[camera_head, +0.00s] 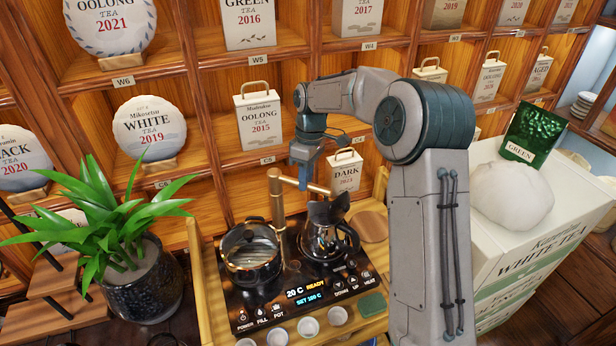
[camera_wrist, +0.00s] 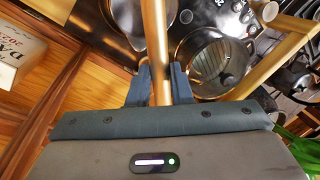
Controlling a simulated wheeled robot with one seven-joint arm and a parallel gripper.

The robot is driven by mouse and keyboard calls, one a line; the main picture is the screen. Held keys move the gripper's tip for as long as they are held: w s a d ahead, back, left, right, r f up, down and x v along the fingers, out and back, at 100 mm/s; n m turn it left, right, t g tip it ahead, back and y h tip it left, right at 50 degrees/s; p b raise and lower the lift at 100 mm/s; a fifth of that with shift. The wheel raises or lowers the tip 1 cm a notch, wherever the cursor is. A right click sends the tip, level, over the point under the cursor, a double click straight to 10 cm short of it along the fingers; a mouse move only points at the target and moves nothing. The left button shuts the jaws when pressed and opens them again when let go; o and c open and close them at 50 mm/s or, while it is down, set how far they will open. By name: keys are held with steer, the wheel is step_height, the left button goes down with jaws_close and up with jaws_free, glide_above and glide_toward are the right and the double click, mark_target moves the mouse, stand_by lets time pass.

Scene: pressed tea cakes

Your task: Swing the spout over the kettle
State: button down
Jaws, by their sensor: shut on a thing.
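The spout (camera_head: 320,189) is a thin brass-coloured tube reaching right from an upright post (camera_head: 277,215) at the back of the tea stove. My gripper (camera_head: 304,184) is shut on the spout; in the wrist view its two fingers (camera_wrist: 159,80) close on either side of the tube (camera_wrist: 155,35). The dark kettle (camera_head: 328,240) stands on the stove's right side. In the head view the spout's free end shows just above the kettle's top; the height gap and exact alignment cannot be told. Part of the tube is hidden behind my gripper.
A glass pot (camera_head: 252,262) stands left of the post. The black stove panel (camera_head: 298,297) has lit controls, with small cups (camera_head: 308,327) in front. Shelves with tea boxes (camera_head: 345,171) stand close behind. A potted plant (camera_head: 140,270) is at left, white crates (camera_head: 535,240) at right.

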steer(key=shift+a+r, duration=0.1)
steer(key=c, duration=1.3)
jaws_free()
step_height(320, 180, up, 14)
steer(key=w+d+b, duration=0.1)
steer(key=w, duration=0.1)
steer(key=shift+w+f, duration=0.15)
steer(key=shift+f, duration=0.1)
steer(key=shift+d, duration=0.15)
